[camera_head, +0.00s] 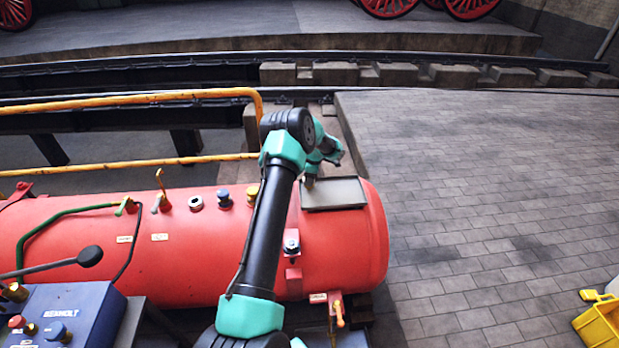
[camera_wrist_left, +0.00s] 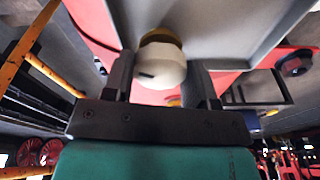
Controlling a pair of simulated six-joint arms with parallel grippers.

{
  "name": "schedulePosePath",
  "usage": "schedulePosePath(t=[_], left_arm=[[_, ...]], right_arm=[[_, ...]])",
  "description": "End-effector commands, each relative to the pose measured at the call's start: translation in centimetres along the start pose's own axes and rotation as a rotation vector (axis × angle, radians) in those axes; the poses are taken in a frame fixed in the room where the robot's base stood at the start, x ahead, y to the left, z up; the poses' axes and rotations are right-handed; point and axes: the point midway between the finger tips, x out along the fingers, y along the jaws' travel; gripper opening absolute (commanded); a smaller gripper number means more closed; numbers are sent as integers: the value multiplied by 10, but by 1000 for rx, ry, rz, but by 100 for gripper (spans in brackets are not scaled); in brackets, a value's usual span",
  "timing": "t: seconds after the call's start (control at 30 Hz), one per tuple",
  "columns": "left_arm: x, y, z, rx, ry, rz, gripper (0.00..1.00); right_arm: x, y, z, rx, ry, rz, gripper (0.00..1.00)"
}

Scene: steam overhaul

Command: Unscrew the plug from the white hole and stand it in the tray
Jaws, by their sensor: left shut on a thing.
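My left gripper (camera_wrist_left: 162,88) is shut on the plug (camera_wrist_left: 161,65), which has a white head and a brass-coloured part beyond it. In the head view this gripper (camera_head: 310,183) is low at the left end of the grey tray (camera_head: 345,193), partly hidden by my arm. The tray's grey floor (camera_wrist_left: 225,20) lies just beyond the plug in the wrist view. I cannot tell whether the plug touches it. The white hole (camera_head: 196,203) on the red boiler shows a white ring with a dark, open middle. My right gripper is not in view.
The red boiler (camera_head: 345,255) carries a blue plug (camera_head: 224,198) and a yellow plug (camera_head: 252,196) beside the white hole, plus levers and a green pipe (camera_head: 70,212). A yellow rail (camera_head: 130,163) runs behind. A blue control box (camera_head: 75,310) stands front left.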

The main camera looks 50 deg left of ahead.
Motion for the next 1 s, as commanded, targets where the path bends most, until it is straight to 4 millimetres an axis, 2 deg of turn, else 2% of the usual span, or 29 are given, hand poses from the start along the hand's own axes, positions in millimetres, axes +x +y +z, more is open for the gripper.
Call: schedulePosePath(t=[0.23, 0.27, 0.53, 0.7, 0.8, 1.0], left_arm=[[0, 0, 0, 0, 0, 0, 19], [0, 0, 0, 0, 0, 0, 55], [0, 0, 0, 0, 0, 0, 81], [0, 0, 0, 0, 0, 0, 82], [0, 0, 0, 0, 0, 0, 72], [0, 0, 0, 0, 0, 0, 72]], right_arm=[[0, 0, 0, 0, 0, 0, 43], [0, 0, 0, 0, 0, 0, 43], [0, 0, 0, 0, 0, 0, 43], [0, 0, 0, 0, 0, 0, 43], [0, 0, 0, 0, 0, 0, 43], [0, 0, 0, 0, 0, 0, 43]])
